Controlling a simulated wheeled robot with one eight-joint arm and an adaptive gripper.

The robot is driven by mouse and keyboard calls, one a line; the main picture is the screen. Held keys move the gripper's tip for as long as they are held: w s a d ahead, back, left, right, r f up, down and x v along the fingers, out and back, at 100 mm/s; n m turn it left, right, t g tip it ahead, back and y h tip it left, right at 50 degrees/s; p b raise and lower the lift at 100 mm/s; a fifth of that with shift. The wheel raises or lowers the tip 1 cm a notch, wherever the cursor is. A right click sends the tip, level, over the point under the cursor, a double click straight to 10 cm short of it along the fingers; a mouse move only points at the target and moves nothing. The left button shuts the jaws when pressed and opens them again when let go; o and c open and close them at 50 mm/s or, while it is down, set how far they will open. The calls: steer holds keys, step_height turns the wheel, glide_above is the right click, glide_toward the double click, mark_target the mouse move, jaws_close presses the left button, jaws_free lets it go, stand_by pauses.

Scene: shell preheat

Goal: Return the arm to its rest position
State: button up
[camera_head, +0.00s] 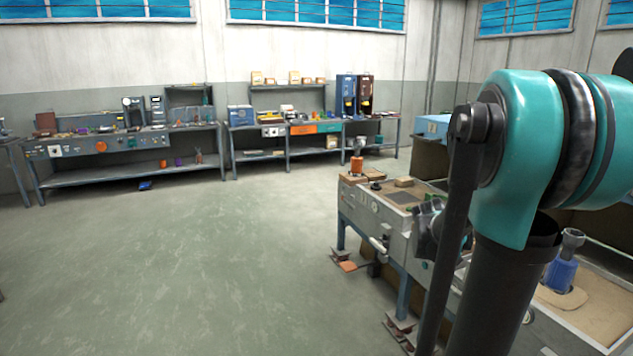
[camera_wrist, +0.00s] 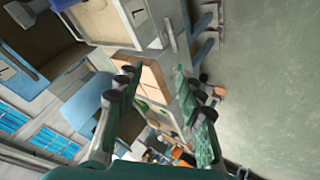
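My arm, teal and black, fills the right side of the head view, with its upper link raised and a dark link hanging down. My gripper (camera_wrist: 158,80) shows in the wrist view with its two fingers spread apart. Nothing is held between them; a bench with tan panels shows beyond the gap. The wrist picture is strongly tilted, with the windows at lower left and the floor at right. In the head view a dark shape beside the arm may be part of the gripper, but I cannot tell.
A grey workbench (camera_head: 358,212) stands beside and behind my arm. It carries an orange-based tool (camera_head: 357,165) and a blue-bodied tool (camera_head: 562,273) by a sand-coloured bed (camera_head: 600,318). Equipment benches (camera_head: 130,148) line the back wall. The floor (camera_head: 190,265) at left is clear.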

steer(key=s+a+f+y, duration=0.2)
steer(key=s+a+f, duration=0.1)
steer(key=s+a, duration=0.3)
steer(key=s+a+f+g+y, duration=0.1)
steer(key=s+a+f+y, duration=0.1)
steer(key=s+a+f, duration=0.2)
steer(key=s+a+f+y, duration=0.2)
steer(key=s+a+f, duration=0.2)
steer(key=s+a, duration=0.6)
steer(key=shift+a+n+g, duration=0.2)
steer(key=shift+n+g, duration=0.1)
steer(key=shift+n, duration=0.1)
steer(key=shift+d+r, duration=0.1)
steer(key=shift+c, duration=0.5)
